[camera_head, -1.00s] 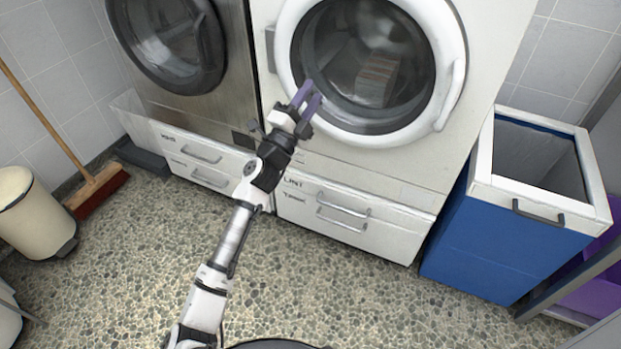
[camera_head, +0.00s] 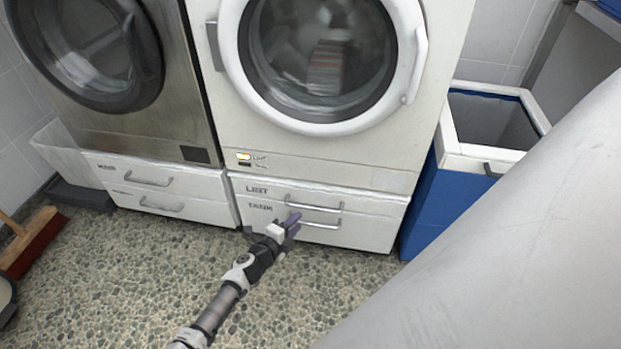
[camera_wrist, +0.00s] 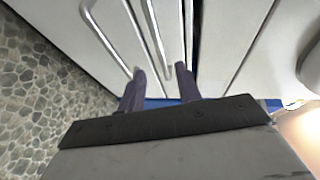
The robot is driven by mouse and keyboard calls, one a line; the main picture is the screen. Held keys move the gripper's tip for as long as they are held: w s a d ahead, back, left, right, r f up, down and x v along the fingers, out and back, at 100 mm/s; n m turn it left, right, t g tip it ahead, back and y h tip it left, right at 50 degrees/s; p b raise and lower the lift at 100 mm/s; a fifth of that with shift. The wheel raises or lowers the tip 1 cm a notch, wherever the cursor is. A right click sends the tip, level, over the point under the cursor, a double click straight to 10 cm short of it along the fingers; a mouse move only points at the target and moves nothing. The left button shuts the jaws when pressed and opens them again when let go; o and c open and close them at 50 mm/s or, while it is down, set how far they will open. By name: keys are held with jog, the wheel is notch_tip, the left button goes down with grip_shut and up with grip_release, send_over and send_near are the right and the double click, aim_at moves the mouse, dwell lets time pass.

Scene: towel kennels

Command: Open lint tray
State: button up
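The lint tray (camera_head: 365,204) is the upper white drawer marked "LINT" under the white dryer; it looks flush with the front. Its metal bar handle (camera_head: 312,207) also shows in the wrist view (camera_wrist: 156,38). Below it is the drawer marked "TANK" (camera_head: 365,233), with a similar handle (camera_head: 315,224). My gripper (camera_head: 297,222) is in front of these handles, near their left part. In the wrist view my gripper (camera_wrist: 161,76) has its two purple fingers apart, with the lint handle ahead of the gap between them. I cannot tell whether they touch it.
A dryer door (camera_head: 320,60) is above the drawers. A steel machine (camera_head: 110,60) with two drawers stands to the left. A blue bin (camera_head: 425,215) with a white rim stands close on the right.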

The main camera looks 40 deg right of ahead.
aim_at(312, 207)
jog(key=shift+b+x, duration=1.6)
jog(key=shift+x, duration=3.25)
grip_shut()
